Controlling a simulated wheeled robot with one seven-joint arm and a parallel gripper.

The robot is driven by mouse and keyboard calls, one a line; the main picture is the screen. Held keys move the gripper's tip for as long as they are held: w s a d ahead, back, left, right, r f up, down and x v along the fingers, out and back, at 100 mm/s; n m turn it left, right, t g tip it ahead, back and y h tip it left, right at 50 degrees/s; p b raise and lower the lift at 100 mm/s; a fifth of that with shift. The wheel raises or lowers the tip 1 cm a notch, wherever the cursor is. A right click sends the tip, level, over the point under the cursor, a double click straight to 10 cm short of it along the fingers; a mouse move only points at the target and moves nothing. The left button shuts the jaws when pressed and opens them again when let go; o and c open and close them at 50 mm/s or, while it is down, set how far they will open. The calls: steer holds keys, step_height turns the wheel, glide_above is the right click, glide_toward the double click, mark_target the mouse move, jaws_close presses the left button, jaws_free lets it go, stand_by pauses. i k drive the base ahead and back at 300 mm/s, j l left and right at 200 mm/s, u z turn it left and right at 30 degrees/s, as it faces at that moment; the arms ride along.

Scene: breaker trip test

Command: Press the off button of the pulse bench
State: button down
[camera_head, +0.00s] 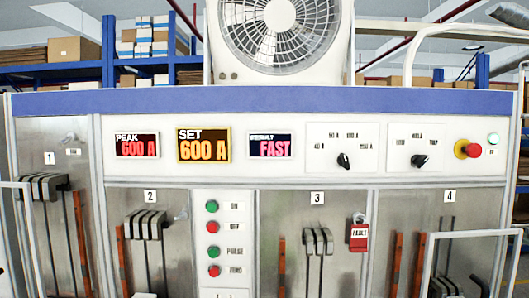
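The pulse bench (270,102) fills the head view, a grey cabinet with a blue top band. A narrow white button panel (224,212) stands between bays 2 and 3. The off button (212,227) is the upper red round button, beside the label OFF. Above it is the green on button (212,206). Below it are a green button (214,252) beside PULSE and a red zero button (214,271). The display at the panel's bottom is cut off by the frame edge. My gripper is not in view.
Displays read PEAK 600 A (137,146), SET 600 A (204,146) and RESULT FAST (270,147). Two black knobs and a red emergency button (468,149) are at right. A red tag (359,236) hangs at bay 3. White rail frames stand at both sides.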

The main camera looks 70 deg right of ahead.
mark_target(213, 227)
steer(key=z, duration=1.7)
